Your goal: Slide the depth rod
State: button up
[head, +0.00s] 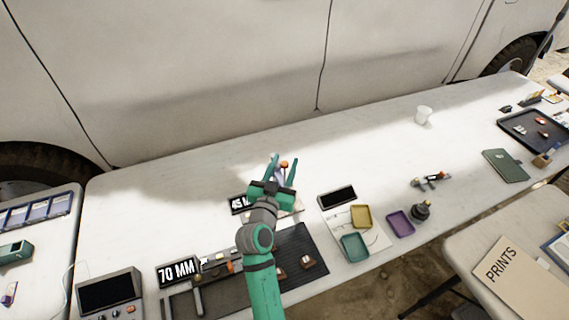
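My gripper (283,161) is over the middle of the long white table, with its green fingers spread apart. A small orange-topped piece (284,165) with a pale purple part below shows between the fingers; I cannot tell whether they touch it. A black "45 MM" sign (239,204) stands just left of my gripper, partly hidden. A light-coloured board or base shows behind my wrist, mostly covered. I cannot make out the depth rod for certain; the orange-topped piece may be part of it.
A "70 MM" sign (177,271) and a caliper-like tool (218,263) are at the front left. A black ribbed mat (300,242) lies below my gripper. Yellow (361,216), teal (354,247) and purple (400,223) trays are to the right.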

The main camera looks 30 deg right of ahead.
jog(key=v, duration=1)
jog(key=shift+a, duration=0.15)
jog(key=s+a+f+n+t+y, duration=0.1)
jog(key=s+a+f+n+y, duration=0.1)
jog(key=s+a+f+y, duration=0.1)
jog(key=s+a+f+n+y, duration=0.3)
jog(key=s+a+f, duration=0.3)
jog(key=a, duration=0.2)
jog(key=s+a+f+n+t+y, duration=0.1)
jog(key=s+a+f+n+y, duration=0.1)
jog(key=s+a+f, duration=0.3)
jog(key=shift+a+f+t+y, duration=0.2)
jog(key=shift+a+t+y, duration=0.1)
jog(key=shift+a+y, duration=0.35)
jog(key=s+a+r+n+y, duration=0.1)
jog(key=s+a+r+y, duration=0.1)
jog(key=s, duration=0.7)
jog(key=s+a+r+n+y, duration=0.1)
jog(key=s+a, duration=0.3)
jog(key=s, duration=0.6)
jog(key=shift+r+t+y, duration=0.3)
jog(key=shift+r+y, duration=0.1)
jog(key=shift+y, duration=0.05)
jog(key=shift+a, duration=0.1)
